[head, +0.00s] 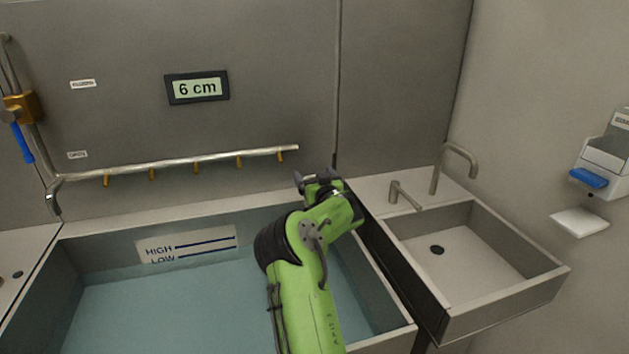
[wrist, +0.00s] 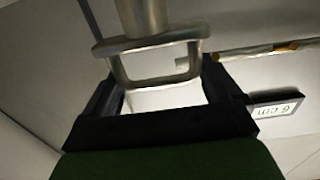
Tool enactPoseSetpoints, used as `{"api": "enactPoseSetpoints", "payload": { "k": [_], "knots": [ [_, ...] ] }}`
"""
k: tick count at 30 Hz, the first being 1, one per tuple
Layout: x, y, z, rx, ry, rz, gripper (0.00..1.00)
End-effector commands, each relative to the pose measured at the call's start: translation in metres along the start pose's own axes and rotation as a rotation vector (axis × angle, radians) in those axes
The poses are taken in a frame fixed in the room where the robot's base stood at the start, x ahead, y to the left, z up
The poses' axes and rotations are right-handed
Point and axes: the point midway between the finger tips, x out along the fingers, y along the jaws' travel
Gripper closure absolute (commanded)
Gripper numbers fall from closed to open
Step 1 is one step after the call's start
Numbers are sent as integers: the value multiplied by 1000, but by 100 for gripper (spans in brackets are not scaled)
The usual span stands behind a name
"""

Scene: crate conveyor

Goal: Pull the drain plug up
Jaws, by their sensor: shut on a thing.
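My gripper (head: 322,184) is over the back right corner of the large water basin (head: 190,217) in the head view. In the wrist view it is shut on a metal loop handle (wrist: 152,44) with a round stem, which I take to be the drain plug's handle. The handle lies between the two dark fingers. The plug's lower end and the drain are not visible. The basin holds blue-green water, with its surface near the LOW line of the level plate (head: 187,244). The display (head: 197,87) reads 6 cm.
A spray pipe with several brass nozzles (head: 175,170) runs along the back wall, left of my gripper. A smaller, empty sink (head: 500,318) with taps (head: 457,160) stands to the right. A dispenser with a blue lever (head: 588,178) is on the right wall.

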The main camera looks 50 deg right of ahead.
Motion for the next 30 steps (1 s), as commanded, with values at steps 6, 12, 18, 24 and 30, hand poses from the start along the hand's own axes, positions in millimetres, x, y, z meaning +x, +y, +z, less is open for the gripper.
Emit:
{"api": "enactPoseSetpoints", "payload": {
  "k": [6, 12, 18, 24, 30],
  "knots": [
    [0, 0, -8, -7, 21, -3, 0],
    [0, 0, -6, -5, 15, -2, 0],
    [-26, 1, -5, -2, 13, 2, 0],
    [-75, 2, -2, 1, 16, 5, 0],
    [-126, 3, 0, 5, 21, 7, 0]
  ]
}}
